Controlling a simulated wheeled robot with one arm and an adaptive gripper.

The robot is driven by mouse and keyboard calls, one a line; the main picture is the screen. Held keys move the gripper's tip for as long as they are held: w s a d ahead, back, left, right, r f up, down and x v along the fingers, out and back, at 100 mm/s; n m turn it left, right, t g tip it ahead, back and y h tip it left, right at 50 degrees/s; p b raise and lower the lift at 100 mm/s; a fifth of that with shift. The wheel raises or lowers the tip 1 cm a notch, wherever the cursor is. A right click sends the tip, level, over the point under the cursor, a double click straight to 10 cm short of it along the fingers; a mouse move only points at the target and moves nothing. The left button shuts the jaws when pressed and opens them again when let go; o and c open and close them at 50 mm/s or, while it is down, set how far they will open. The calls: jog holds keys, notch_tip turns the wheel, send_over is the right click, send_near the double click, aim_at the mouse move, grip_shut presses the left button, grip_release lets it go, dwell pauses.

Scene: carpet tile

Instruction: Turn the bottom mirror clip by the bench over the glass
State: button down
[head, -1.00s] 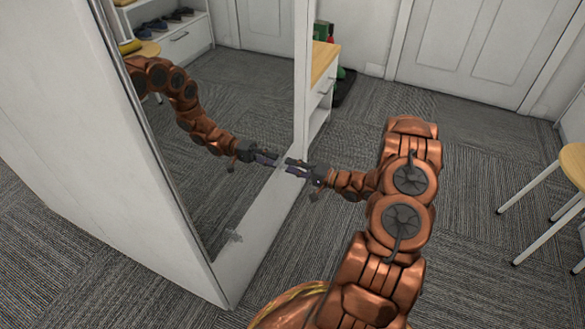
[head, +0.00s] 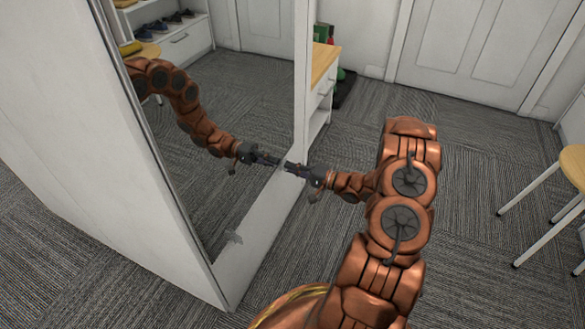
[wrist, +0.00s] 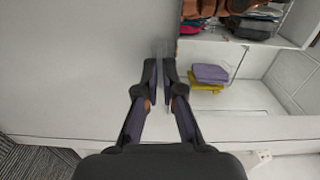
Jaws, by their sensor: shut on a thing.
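The tall mirror (head: 215,120) is set in a white panel, and its bottom edge runs along a white lower rail (head: 262,222). My gripper (head: 288,166) is at that bottom edge, at the end near the bench (head: 325,64). In the wrist view the fingers (wrist: 161,75) are nearly together, shut on a small clear clip (wrist: 161,48) that shows faintly at their tips. In the head view the fingers hide most of this clip, and I cannot tell its exact angle. Another clear clip (head: 234,237) sits at the mirror's nearer bottom corner.
A stool (head: 565,180) stands at the right, with a closed door (head: 465,45) behind. Open carpet (head: 475,130) lies between the mirror and the stool.

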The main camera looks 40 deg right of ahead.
jog(key=shift+n, duration=0.3)
jog(key=n+p, duration=0.1)
jog(key=n, duration=1.5)
jog(key=shift+d+n, duration=0.1)
jog(key=shift+n, duration=0.2)
dwell(0.5)
jog(key=c, duration=1.3)
grip_release()
